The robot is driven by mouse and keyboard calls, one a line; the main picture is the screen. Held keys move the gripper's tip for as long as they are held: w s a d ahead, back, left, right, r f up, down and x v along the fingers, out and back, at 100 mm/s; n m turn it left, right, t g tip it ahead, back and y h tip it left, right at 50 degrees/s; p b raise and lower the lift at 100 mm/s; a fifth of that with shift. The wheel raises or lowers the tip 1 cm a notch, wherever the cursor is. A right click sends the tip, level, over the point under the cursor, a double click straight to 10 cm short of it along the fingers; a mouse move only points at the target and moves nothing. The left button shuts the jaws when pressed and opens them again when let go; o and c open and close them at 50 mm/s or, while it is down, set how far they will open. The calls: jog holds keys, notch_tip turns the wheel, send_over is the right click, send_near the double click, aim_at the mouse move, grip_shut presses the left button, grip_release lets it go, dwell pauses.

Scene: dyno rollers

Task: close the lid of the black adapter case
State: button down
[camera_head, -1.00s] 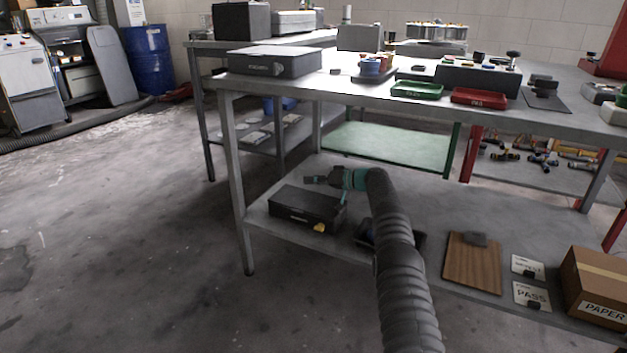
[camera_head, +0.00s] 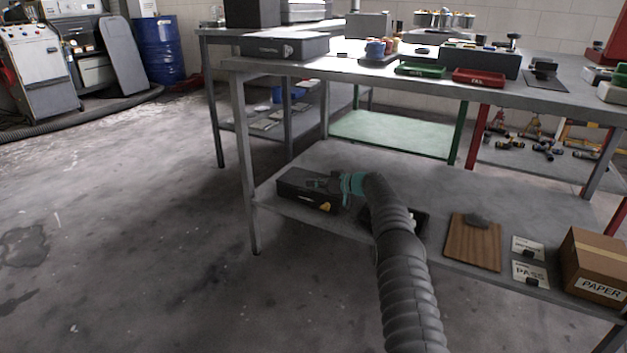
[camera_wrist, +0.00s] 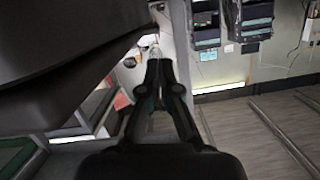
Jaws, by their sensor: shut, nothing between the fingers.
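The black adapter case (camera_head: 291,192) lies on the lower shelf of the near bench, at its left end. It is a low dark box with a small yellow tag at the right of its front. Its lid looks flat and down in the head view, but I cannot tell whether it is fully shut. My gripper (camera_head: 313,184) is over the case's top, close to it; contact cannot be made out. In the wrist view my gripper (camera_wrist: 158,68) has its fingers together, with nothing seen between them. A large dark surface fills that view's upper left, too close to name with certainty.
A dark tray (camera_head: 421,222) is right of the case, partly behind my arm. A wooden clipboard (camera_head: 472,243), PASS card (camera_head: 530,272) and PAPER box (camera_head: 596,262) lie further right. The bench top (camera_head: 345,76) overhangs the shelf. Floor (camera_head: 120,230) at left is clear.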

jog(key=shift+s+a+f+n, duration=0.15)
jog(key=shift+f, duration=0.5)
jog(key=shift+s+a+f+n, duration=0.1)
jog(key=shift+f+n, duration=0.05)
jog(key=shift+f, duration=0.5)
jog(key=shift+f, duration=0.15)
